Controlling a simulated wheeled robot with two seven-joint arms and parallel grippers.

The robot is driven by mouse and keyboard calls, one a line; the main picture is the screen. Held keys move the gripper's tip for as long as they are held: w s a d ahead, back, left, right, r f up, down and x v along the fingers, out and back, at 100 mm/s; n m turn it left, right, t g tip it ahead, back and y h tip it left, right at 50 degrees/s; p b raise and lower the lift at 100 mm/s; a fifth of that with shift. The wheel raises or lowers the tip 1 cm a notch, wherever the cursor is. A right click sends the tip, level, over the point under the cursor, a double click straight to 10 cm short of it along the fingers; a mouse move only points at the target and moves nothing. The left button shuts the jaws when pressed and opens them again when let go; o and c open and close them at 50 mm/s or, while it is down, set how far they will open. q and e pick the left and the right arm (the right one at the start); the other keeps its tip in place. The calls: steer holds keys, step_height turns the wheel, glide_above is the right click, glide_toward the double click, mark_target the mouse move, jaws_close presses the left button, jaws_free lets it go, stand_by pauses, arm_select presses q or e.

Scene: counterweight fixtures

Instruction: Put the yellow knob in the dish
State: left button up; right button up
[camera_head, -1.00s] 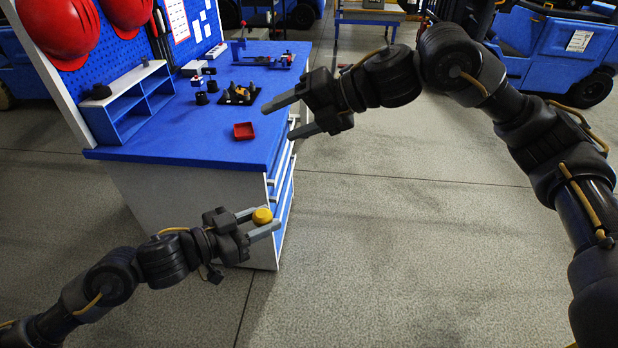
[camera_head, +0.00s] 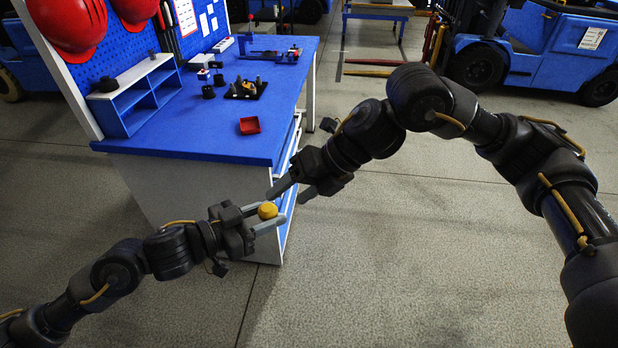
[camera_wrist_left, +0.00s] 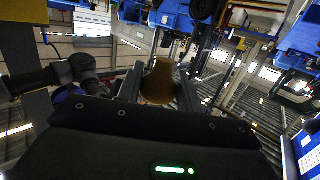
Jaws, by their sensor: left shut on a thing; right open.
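The yellow knob (camera_head: 267,210) is held between the fingers of my left gripper (camera_head: 266,217), in front of the bench's near side. In the left wrist view the knob (camera_wrist_left: 158,82) sits between the two fingers. My right gripper (camera_head: 290,189) is open, its fingertips just above and right of the knob; whether they touch it I cannot tell. The red square dish (camera_head: 250,125) lies on the blue bench top near its right front part, and looks empty.
The blue workbench (camera_head: 190,137) carries a blue shelf unit (camera_head: 140,97), a dark plate with small parts (camera_head: 245,89) and a fixture (camera_head: 272,56) at the back. Red helmets (camera_head: 68,30) hang on the pegboard. Bench top around the dish is clear. A blue forklift (camera_head: 545,55) stands behind.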

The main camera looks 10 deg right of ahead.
mark_target(274, 207)
steer(key=x, duration=0.6)
steer(key=c, duration=0.9)
arm_select(q)
steer(key=o, duration=1.1)
steer(key=shift+c, duration=0.2)
arm_select(e)
steer(key=shift+c, duration=1.3)
arm_select(q)
steer(key=v, duration=1.2)
